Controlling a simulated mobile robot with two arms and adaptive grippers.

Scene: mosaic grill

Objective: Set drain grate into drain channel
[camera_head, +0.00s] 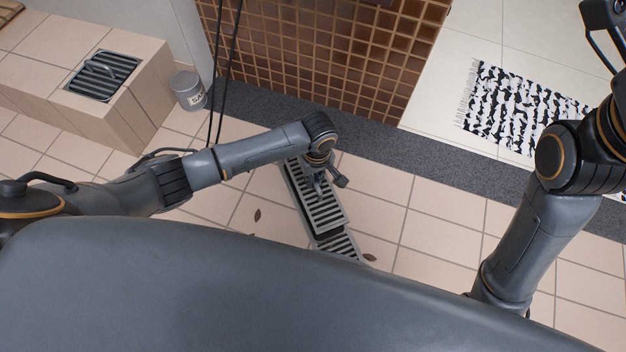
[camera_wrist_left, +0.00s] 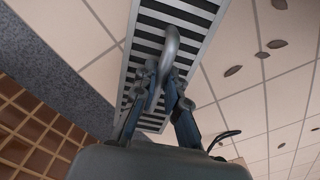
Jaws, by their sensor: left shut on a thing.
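The drain grate (camera_head: 326,214) is a long grey slatted piece with dark gaps, lying lengthwise under my left forearm's end. It also fills the top of the left wrist view (camera_wrist_left: 178,12). My left gripper (camera_head: 318,184) is shut on the grate's curved grey handle (camera_wrist_left: 172,42), with a finger on each side of it. A dark strip of the drain channel (camera_head: 322,239) shows at the grate's near end. I cannot tell whether the grate is seated or slightly raised.
Another slatted section (camera_head: 341,247) continues nearer to me. Dry leaves (camera_head: 257,215) lie on the beige tiles. A tiled block (camera_head: 130,90) with a handled grate (camera_head: 104,76) and a grey can (camera_head: 188,91) stand at the left. A brown tiled wall (camera_head: 320,55) rises behind.

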